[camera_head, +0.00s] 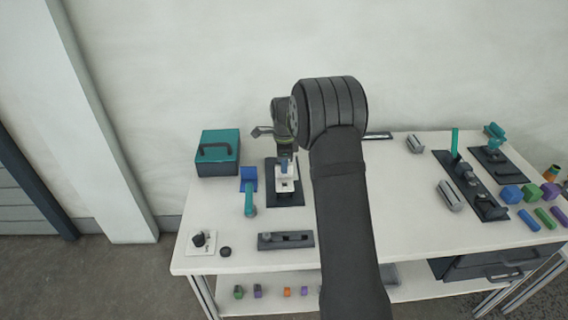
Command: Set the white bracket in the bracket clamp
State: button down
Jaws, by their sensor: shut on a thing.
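My gripper (286,157) points down over the left half of the white table, shut on the white bracket (287,180). The bracket is at the dark base plate of what looks like the bracket clamp (272,197), towards its middle. I cannot tell whether the bracket is seated in the clamp or just above it. My gripper and wrist hide the rear of the clamp, and the fingertips are too small to make out well.
A teal-lidded box (218,146) and a blue piece with a teal handle (249,195) stand close left. A dark slotted block (286,240) lies in front. Dark fixtures (463,178) and several coloured pieces fill the right side. The front centre is hidden by my arm.

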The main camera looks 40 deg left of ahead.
jog(key=shift+f, duration=0.2)
dwell(0.3)
jog(key=c, duration=1.2)
grip_release()
jog(key=shift+r, duration=3.5)
